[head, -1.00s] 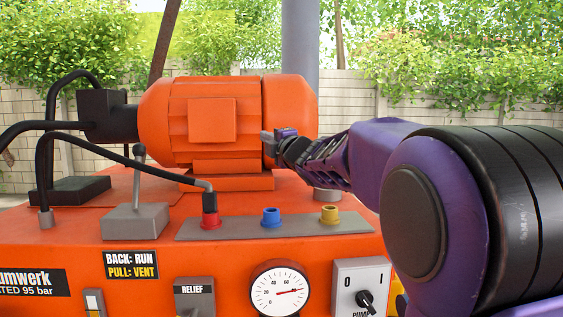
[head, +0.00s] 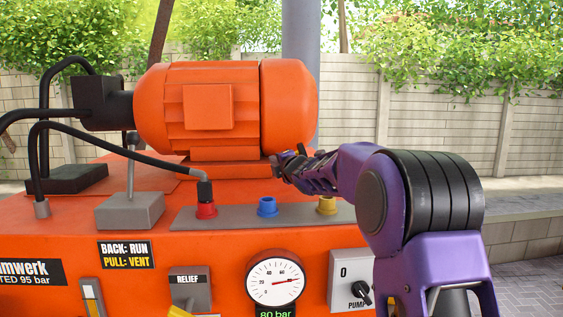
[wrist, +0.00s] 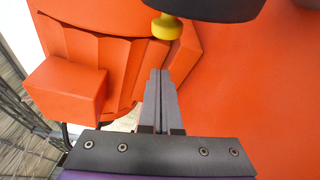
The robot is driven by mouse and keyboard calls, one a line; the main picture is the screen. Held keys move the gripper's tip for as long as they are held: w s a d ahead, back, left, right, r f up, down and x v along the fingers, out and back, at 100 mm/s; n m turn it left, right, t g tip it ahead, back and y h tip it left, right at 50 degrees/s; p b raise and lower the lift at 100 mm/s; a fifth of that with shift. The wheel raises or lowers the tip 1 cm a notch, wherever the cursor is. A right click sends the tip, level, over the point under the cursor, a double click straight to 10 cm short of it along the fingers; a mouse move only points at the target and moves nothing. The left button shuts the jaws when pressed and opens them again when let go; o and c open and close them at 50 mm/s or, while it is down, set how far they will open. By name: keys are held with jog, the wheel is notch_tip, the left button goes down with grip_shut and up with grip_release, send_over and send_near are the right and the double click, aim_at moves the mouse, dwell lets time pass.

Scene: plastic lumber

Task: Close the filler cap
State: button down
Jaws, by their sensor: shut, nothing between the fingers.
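My gripper (head: 279,165) is shut and empty at the right end of the orange motor in the head view. In the wrist view its closed fingers (wrist: 160,76) point toward a dark round part (wrist: 208,7) at the top edge, with a yellow knob-like piece (wrist: 165,27) beside it. These look like parts of the filler cap, but I cannot be sure. The fingertips appear a little short of the yellow piece, and I cannot tell any contact. In the head view no cap can be made out behind my gripper and arm.
The orange motor (head: 225,110) stands behind a grey strip with red (head: 205,209), blue (head: 267,206) and yellow (head: 327,205) fittings. A black hose runs to the red one. A grey lever box (head: 130,210) is at left. The gauge (head: 275,283) is on the front.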

jog(key=d, duration=0.1)
jog(key=d+p, duration=0.1)
jog(key=d+r, duration=0.1)
jog(key=shift+w, duration=0.35)
jog(key=shift+d+p, duration=0.35)
jog(key=shift+d, duration=0.05)
